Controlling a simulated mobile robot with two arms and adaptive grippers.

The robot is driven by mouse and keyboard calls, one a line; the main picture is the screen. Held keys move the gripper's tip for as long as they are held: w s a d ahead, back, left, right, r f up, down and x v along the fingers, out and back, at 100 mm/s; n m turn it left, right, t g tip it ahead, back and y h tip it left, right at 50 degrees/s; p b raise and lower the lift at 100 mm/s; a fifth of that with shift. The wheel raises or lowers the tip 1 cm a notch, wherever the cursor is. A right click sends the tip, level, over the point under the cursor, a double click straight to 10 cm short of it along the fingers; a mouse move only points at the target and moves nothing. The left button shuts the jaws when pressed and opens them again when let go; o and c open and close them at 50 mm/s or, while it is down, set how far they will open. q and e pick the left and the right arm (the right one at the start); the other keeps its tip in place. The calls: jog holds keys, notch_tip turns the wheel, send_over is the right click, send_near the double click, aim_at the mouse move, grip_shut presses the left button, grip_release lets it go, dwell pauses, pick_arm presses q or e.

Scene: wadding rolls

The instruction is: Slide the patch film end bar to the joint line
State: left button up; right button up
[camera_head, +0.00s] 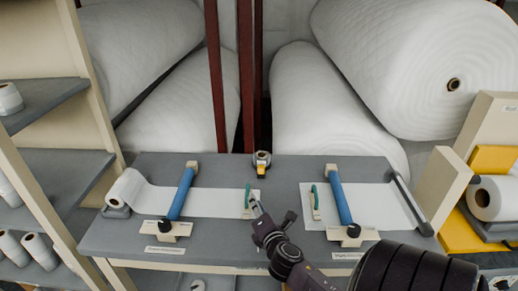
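A white film strip (215,204) runs right from a roll (128,187) at the table's left. A small cream end bar with a green handle (248,196) sits across the strip's right end. A second cream bar with a green handle (315,201) lies at the left edge of a wider white sheet (377,206). A bare grey gap separates the two; I cannot make out a marked joint line. My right gripper (256,205) reaches in from the lower right, its tips at or just beside the left green handle. Whether it grips is too small to tell. My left gripper is not in view.
Blue rollers on cream holders cross the strip (182,193) and the sheet (340,198). A small tape-like roll (262,160) stands at the grey table's (220,168) back edge. Shelves stand left, a cream and yellow stand (480,162) right, large wadding rolls (385,60) behind.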

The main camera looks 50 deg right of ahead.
jog(key=shift+v, duration=1.65)
